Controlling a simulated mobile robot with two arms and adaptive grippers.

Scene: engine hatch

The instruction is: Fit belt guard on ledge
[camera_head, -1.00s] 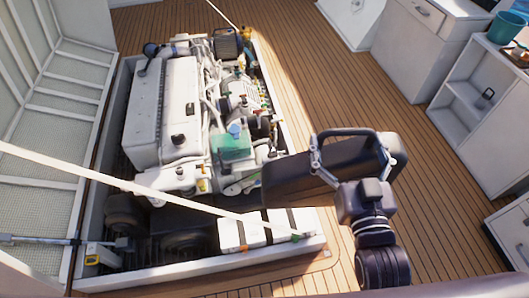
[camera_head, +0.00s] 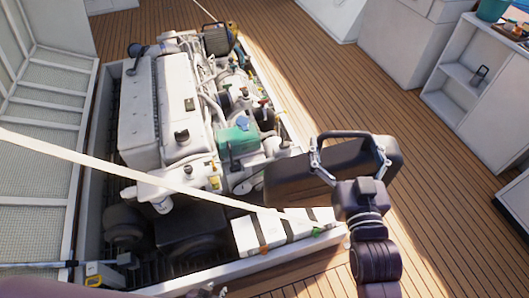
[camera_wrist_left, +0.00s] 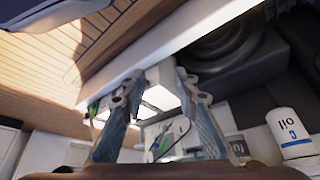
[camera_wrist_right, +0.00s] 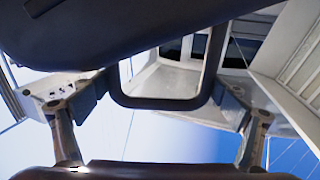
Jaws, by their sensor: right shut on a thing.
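The belt guard (camera_head: 300,182), a long dark rounded cover with a bar handle, is held off the deck over the near right corner of the hatch. My right gripper (camera_head: 349,150) is shut on its handle. In the right wrist view the guard (camera_wrist_right: 150,35) fills the top and its handle loop (camera_wrist_right: 165,102) lies between the fingers. My left gripper (camera_wrist_left: 160,100) is open and empty, pointing into the hatch. The white hatch rim (camera_head: 255,262) runs below the guard. I cannot tell which surface is the ledge; the guard hides part of the engine's right end.
The white engine (camera_head: 150,115) fills the hatch. White boxes with black straps (camera_head: 262,234) sit at its near edge. A pale strap (camera_head: 130,175) crosses above the hatch. An oil container (camera_wrist_left: 290,132) shows in the left wrist view. The wooden deck (camera_head: 440,220) at right is clear.

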